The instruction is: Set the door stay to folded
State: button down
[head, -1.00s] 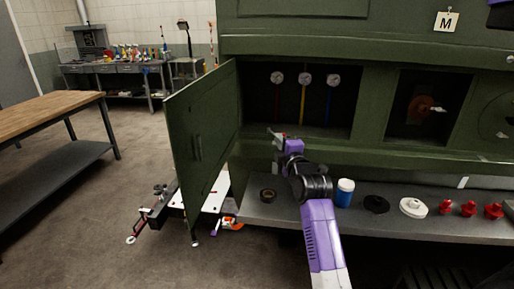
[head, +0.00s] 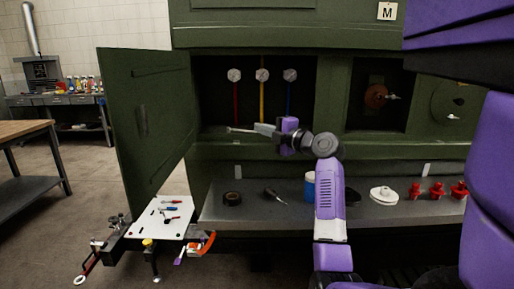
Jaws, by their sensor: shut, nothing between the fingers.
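The green access door (head: 148,150) stands open at the left of the bay, with a handle on its face. A thin dark bar (head: 160,70) runs across the upper part of the door; I cannot tell whether it is the door stay. My gripper (head: 234,130) is shut and empty in front of the open bay, pointing left toward the door's hinge side. A slim light strip at its tip looks like the closed fingers. It appears apart from the door, though depth is hard to judge.
The ledge (head: 240,212) below holds a black ring (head: 232,198), a hand tool (head: 275,196), a blue jar (head: 309,186), a white cap (head: 383,195) and red fittings (head: 437,190). A white tool tray (head: 165,230) stands below the door.

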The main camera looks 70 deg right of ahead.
jog(key=d+y+b, duration=0.1)
jog(key=d+n+t+y+b, duration=0.1)
jog(key=b, duration=0.1)
jog(key=shift+s+f+n+y+b, duration=0.15)
jog(key=shift+f+n+y+b, duration=0.15)
jog(key=shift+d+r+b, duration=0.25)
jog(key=shift+d+b, duration=0.65)
jog(key=shift+b, duration=0.45)
jog(key=v, duration=0.7)
jog(key=shift+s+b, duration=0.3)
jog(key=shift+s, duration=0.05)
jog(key=shift+a, duration=0.1)
